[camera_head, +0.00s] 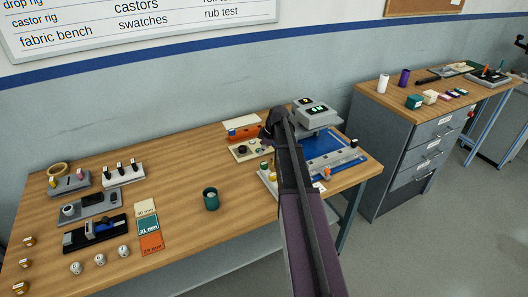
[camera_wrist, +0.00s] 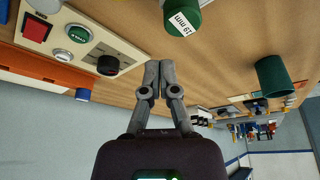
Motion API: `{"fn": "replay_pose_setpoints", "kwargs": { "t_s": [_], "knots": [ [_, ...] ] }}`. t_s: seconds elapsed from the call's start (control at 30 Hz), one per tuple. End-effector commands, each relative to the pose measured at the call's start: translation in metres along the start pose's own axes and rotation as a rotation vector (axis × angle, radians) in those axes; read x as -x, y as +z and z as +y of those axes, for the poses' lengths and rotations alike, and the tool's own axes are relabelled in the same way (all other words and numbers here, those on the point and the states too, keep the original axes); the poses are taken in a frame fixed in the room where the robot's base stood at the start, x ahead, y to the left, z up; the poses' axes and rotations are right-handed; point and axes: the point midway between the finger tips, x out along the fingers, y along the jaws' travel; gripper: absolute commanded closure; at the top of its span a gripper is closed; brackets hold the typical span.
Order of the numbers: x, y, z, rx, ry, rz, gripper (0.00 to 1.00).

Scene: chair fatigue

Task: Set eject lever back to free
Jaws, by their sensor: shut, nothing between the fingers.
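My gripper (camera_wrist: 156,72) is shut and empty in the wrist view, its two fingertips together above the wooden bench. A pale control panel (camera_wrist: 82,42) with a red square button, a green button and a black knob lies to its left. A green cylinder (camera_wrist: 182,18) labelled 19 mm is just beyond the fingertips. In the head view, my arm crosses in front of a test rig (camera_head: 335,147) with a blue bed and a grey head unit (camera_head: 314,114). My gripper is hidden there. I cannot pick out the eject lever for certain in either view.
A dark green cup (camera_head: 211,199) stands alone on the bench. Fixtures (camera_head: 124,174) and coloured size cards (camera_head: 148,222) fill the left side. An orange box (camera_head: 241,127) stands behind the panel. A grey drawer cabinet (camera_head: 395,160) is at right. The bench around the cup is clear.

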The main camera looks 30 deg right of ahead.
Motion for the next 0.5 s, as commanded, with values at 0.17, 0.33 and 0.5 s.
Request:
{"fn": "replay_pose_setpoints", "kwargs": {
  "t_s": [0.17, 0.33, 0.5],
  "knots": [
    [-0.017, 0.002, 0.0, 0.0, 0.0, 0.0, 1.0],
    [-0.01, 0.025, 0.0, -0.001, 0.001, 0.0, 1.0],
    [-0.007, 0.036, 0.0, -0.001, 0.001, 0.0, 1.0]
  ]
}}
